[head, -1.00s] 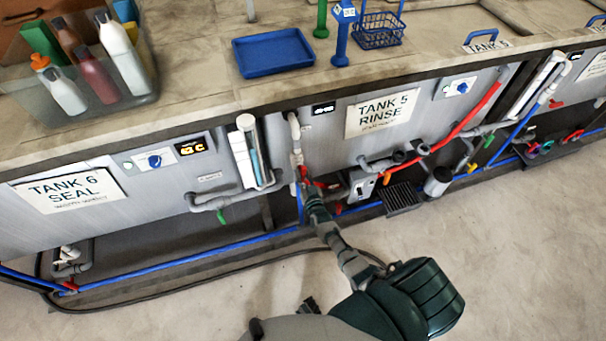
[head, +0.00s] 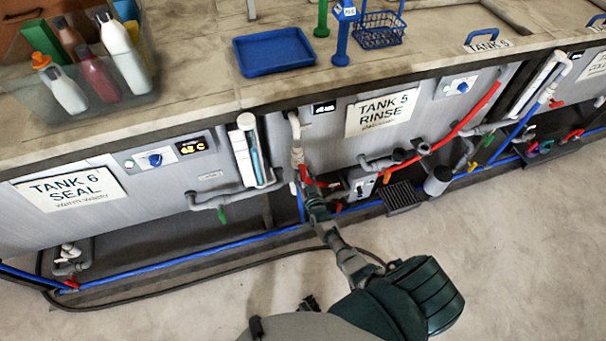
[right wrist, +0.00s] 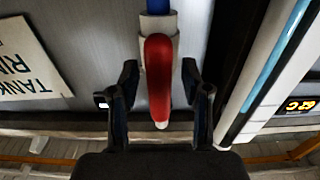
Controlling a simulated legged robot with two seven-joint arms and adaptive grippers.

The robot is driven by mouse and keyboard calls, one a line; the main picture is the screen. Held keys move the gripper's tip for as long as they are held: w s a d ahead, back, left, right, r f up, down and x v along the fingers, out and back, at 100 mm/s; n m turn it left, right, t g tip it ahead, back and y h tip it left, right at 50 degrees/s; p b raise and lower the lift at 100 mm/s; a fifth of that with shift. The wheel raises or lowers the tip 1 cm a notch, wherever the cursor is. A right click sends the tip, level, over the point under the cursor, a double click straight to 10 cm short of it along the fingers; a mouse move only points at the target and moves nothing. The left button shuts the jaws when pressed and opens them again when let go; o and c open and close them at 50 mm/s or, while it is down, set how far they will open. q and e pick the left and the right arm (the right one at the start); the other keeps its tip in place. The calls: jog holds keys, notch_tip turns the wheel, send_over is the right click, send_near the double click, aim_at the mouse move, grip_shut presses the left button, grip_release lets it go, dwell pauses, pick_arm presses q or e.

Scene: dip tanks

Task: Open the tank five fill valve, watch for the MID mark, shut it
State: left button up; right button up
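The tank five panel carries a "TANK 5 RINSE" sign (head: 381,113). A pale fill pipe (head: 295,135) runs down its left side to a red valve lever (head: 306,174). My right gripper (head: 311,196) reaches this lever from below. In the right wrist view the red lever (right wrist: 158,80) lies between the two fingers of my right gripper (right wrist: 160,105), in line with the pipe. The fingers are apart, with gaps on both sides of the lever. A sight gauge (head: 248,152) with blue in it stands left of the pipe; no MID mark is legible. My left gripper is not in view.
The "TANK 6 SEAL" panel (head: 70,190) is at the left. A grey box (head: 361,187) and a dark grate (head: 402,197) sit right of the lever. A blue tray (head: 272,52) lies on the counter above. The floor in front is open.

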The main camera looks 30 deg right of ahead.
jog(key=shift+r, duration=0.1)
jog(key=v, duration=1.2)
jog(key=shift+a, duration=0.1)
jog(key=s+a+f+n+g+y, duration=0.1)
jog(key=s+a+f+g, duration=0.2)
jog(key=f, duration=0.4)
jog(key=s+a+f+n+g+y, duration=0.1)
jog(key=s+a+f+g+y, duration=0.1)
jog(key=s+f, duration=0.35)
jog(key=s+a+f+n+g+y, duration=0.1)
jog(key=s+a+f+g, duration=0.15)
jog(key=f, duration=0.45)
jog(key=s+a+f+n+g, duration=0.1)
jog(key=s+f+g, duration=0.3)
jog(key=s, duration=0.8)
jog(key=s+a+f+g, duration=0.1)
jog(key=s+f+g, duration=0.4)
jog(key=s+f, duration=0.4)
jog(key=s, duration=0.4)
jog(key=shift+a+n, duration=0.3)
jog(key=shift+n, duration=0.1)
dwell(1.7)
